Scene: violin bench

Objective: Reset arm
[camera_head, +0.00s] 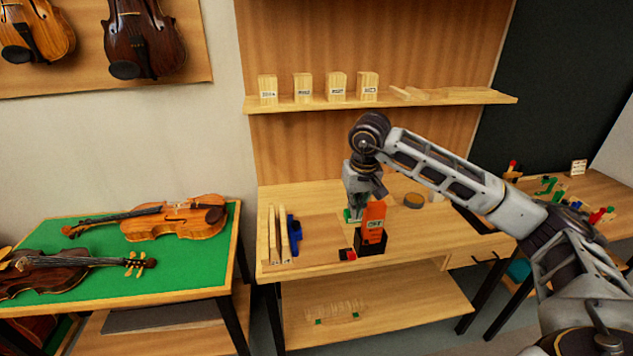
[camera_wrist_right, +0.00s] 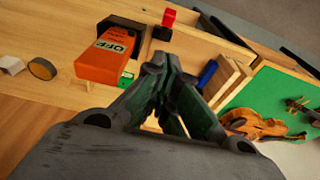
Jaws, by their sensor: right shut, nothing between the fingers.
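My right arm reaches in from the right over the wooden workbench (camera_head: 330,195). My right gripper (camera_head: 354,212) points down behind an orange box with an OFF label (camera_head: 374,214). Its fingers are shut with nothing between them, and they show close up in the right wrist view (camera_wrist_right: 157,72). The orange box also shows in that view (camera_wrist_right: 105,58), beside the fingers. I cannot tell whether the fingertips touch the bench. My left gripper is not in view.
A small red piece (camera_head: 347,254), a blue tool (camera_head: 293,235) and pale wooden strips (camera_head: 273,235) lie near the bench front. A shelf (camera_head: 420,97) with wooden blocks hangs above. Violins rest on the green table (camera_head: 190,262) at left.

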